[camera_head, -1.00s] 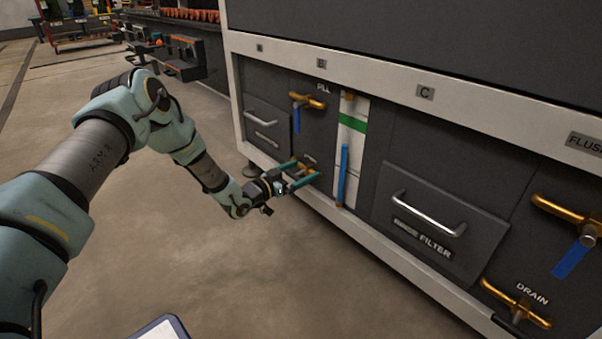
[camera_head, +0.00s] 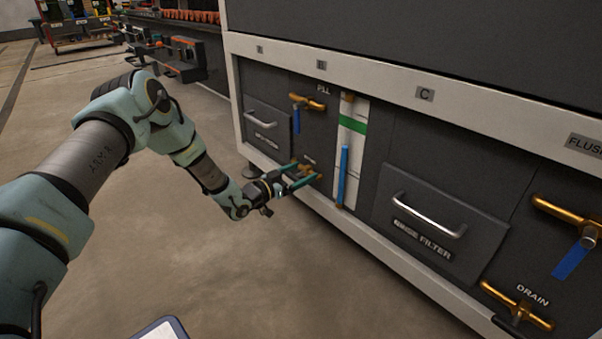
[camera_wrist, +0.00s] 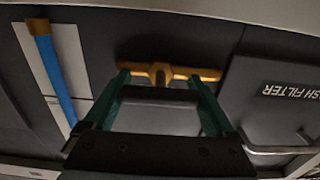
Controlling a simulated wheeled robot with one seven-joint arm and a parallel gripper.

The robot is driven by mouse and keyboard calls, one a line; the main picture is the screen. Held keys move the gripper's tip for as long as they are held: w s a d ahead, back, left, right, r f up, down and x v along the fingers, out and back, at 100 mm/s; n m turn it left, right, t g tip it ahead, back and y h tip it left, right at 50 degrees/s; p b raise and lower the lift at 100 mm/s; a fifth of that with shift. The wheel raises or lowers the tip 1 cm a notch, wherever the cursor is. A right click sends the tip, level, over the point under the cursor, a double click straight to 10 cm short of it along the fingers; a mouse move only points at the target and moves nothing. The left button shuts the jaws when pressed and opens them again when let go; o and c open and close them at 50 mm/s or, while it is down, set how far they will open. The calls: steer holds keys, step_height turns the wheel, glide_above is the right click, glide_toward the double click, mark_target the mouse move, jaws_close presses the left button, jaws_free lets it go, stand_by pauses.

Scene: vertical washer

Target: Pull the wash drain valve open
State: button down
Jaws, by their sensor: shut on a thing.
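The wash drain valve is a brass pipe fitting (camera_wrist: 170,72) low on the dark washer panel, with a dark handle (camera_wrist: 160,95) in front of it in the wrist view. My gripper (camera_wrist: 158,82) has its two green fingers on either side of this dark handle, shut on it. In the head view my gripper (camera_head: 307,172) reaches the lower panel, just left of the blue sight tube. The valve there is mostly hidden behind the fingers, so its exact angle cannot be told.
A fill valve with a blue lever (camera_head: 296,118) sits above. The blue tube (camera_head: 343,176) stands to the right. The wash filter drawer (camera_head: 266,128) and rinse filter drawer (camera_head: 430,222) have protruding handles. A white frame rail (camera_head: 400,272) runs below. The floor (camera_head: 250,270) in front is clear.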

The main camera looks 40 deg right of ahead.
mark_target(291, 177)
steer(key=a+p, duration=0.3)
steer(key=a, duration=0.3)
steer(key=shift+w, duration=0.15)
steer(key=shift+a+f, duration=0.1)
steer(key=shift+a, duration=0.15)
jaws_free()
steer(key=a+p, duration=0.4)
steer(key=a, duration=0.7)
steer(key=shift+w, duration=0.3)
